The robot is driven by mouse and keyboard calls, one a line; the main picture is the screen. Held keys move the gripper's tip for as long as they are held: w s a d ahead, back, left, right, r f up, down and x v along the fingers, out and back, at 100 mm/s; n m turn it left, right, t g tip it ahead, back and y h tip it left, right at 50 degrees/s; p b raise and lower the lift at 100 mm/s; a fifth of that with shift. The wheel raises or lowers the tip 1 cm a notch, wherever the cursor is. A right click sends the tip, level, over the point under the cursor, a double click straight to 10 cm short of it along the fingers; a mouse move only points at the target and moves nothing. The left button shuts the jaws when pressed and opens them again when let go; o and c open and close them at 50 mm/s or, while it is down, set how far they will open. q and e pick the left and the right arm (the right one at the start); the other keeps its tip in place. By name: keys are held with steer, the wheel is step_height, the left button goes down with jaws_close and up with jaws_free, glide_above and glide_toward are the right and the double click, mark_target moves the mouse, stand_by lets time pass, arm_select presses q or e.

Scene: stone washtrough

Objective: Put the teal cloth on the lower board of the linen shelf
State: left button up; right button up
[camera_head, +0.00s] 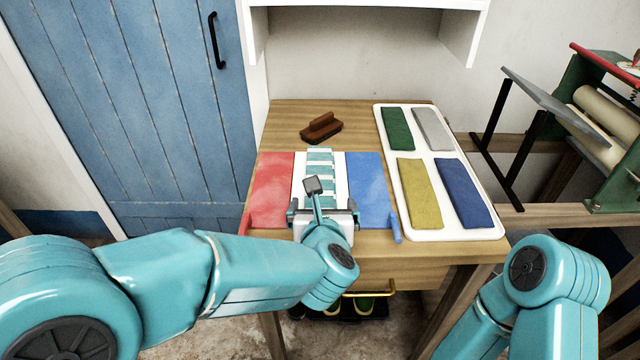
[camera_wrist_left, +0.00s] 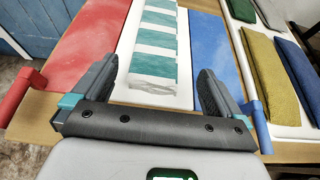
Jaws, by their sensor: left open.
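A teal-and-white striped cloth (camera_head: 320,165) lies flat on a white strip between a red panel and a blue panel on the wooden table. It also shows in the left wrist view (camera_wrist_left: 158,48). My left gripper (camera_head: 322,207) is open over the near end of the striped cloth. In the left wrist view its two fingers (camera_wrist_left: 155,85) stand apart on either side of the cloth, with nothing between them gripped. A white shelf unit (camera_head: 365,4) hangs at the top; only its lowest part shows. My right gripper is not in view.
The red panel (camera_head: 271,185) and blue panel (camera_head: 370,185) flank the cloth. A white tray (camera_head: 448,236) holds green, grey, olive and blue folded cloths. A brown brush (camera_head: 322,128) lies behind. A roller machine (camera_head: 600,120) stands at right, a blue door (camera_head: 150,110) at left.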

mark_target(321, 197)
arm_select(q)
steer(key=x, duration=0.6)
steer(key=shift+w+a+f, duration=0.15)
steer(key=shift+w, duration=0.15)
steer(key=c, duration=1.1)
